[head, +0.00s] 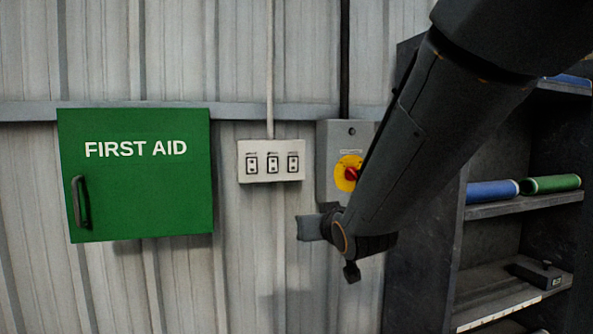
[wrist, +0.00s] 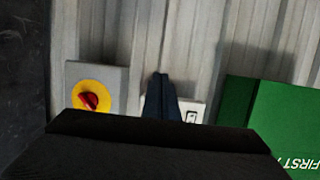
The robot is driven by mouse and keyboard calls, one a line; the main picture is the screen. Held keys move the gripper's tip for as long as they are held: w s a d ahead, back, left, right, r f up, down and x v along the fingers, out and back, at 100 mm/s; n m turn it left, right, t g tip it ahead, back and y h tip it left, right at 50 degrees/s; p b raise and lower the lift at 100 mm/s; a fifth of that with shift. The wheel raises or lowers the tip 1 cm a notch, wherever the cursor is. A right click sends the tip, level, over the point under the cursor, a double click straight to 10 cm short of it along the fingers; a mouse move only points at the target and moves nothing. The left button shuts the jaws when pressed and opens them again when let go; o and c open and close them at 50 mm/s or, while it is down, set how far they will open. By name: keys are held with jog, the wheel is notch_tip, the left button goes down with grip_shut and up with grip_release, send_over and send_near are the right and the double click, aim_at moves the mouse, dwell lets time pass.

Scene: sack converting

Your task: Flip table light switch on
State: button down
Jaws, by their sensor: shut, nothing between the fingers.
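A white switch panel (head: 271,174) with three rocker switches is on the corrugated wall in the head view. The small marks above the switches are too small to read, so I cannot tell which one is the table light. My gripper (head: 304,228) is below and a little right of the panel, apart from it in the picture. In the wrist view, which is upside down, my gripper's fingers (wrist: 160,79) are together and empty. They cover part of the panel (wrist: 201,108); only the switch nearest the green box shows there (wrist: 191,116).
A green first aid box (head: 140,205) is left of the panel. A grey isolator box with a red and yellow rotary knob (head: 350,173) is close on the right, partly behind my arm. A dark shelf (head: 520,205) with blue and green rolls stands at the far right.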

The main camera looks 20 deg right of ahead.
aim_at(294, 159)
notch_tip(294, 159, up, 11)
jog(key=t+b, duration=0.1)
jog(key=t, duration=0.3)
jog(key=shift+d+t, duration=0.3)
jog(key=shift+d, duration=0.1)
jog(key=shift+w, duration=0.2)
jog(key=w+p, duration=0.1)
jog(key=w, duration=0.3)
jog(key=w+r+p, duration=0.1)
jog(key=w, duration=0.4)
jog(key=w+p, duration=0.1)
jog(key=w, duration=0.3)
jog(key=shift+w+d+r, duration=0.3)
jog(key=shift+w+d, duration=0.05)
